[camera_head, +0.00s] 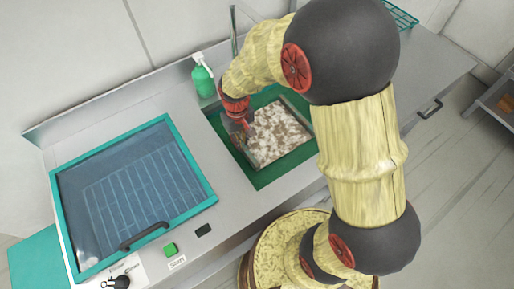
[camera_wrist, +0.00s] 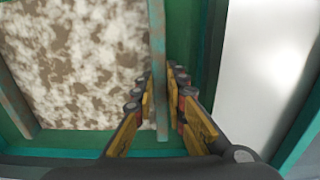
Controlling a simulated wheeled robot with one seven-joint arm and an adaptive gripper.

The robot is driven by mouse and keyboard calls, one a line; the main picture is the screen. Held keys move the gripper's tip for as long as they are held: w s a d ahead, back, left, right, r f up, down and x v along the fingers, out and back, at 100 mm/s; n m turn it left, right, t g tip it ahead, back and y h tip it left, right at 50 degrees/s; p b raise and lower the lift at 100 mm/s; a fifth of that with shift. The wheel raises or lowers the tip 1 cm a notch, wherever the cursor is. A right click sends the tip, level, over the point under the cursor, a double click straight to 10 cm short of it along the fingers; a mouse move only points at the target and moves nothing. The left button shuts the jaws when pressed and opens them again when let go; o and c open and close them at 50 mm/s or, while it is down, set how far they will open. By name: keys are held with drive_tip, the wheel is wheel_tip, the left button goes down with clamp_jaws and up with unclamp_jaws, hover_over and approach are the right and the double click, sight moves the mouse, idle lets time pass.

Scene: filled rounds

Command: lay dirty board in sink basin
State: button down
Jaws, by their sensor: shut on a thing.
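The dirty board (camera_head: 280,134), white with brown blotches and a raised rim, is within the outline of the green sink basin (camera_head: 262,179). I cannot tell whether it touches the basin floor. My gripper (camera_head: 241,128) is at the board's left side in the head view. In the wrist view the board (camera_wrist: 72,62) fills the upper left. There my gripper (camera_wrist: 163,82) is shut on the board's rim, with one finger on each side of it. The green basin (camera_wrist: 184,32) shows beyond the rim. My arm hides the basin's right part in the head view.
A glass-topped unit (camera_head: 135,185) with a teal frame and dark handle is left of the basin. A green soap bottle (camera_head: 203,78) and a faucet (camera_head: 234,35) stand behind the basin. Bare steel counter (camera_head: 440,62) lies to the right.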

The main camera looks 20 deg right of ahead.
wheel_tip(320, 180, down, 8)
drive_tip(key=b, duration=0.2)
drive_tip(key=shift+f+b, duration=0.25)
drive_tip(key=shift+b, duration=0.1)
drive_tip(key=shift+r, duration=0.1)
drive_tip(key=c, duration=1.8)
unclamp_jaws()
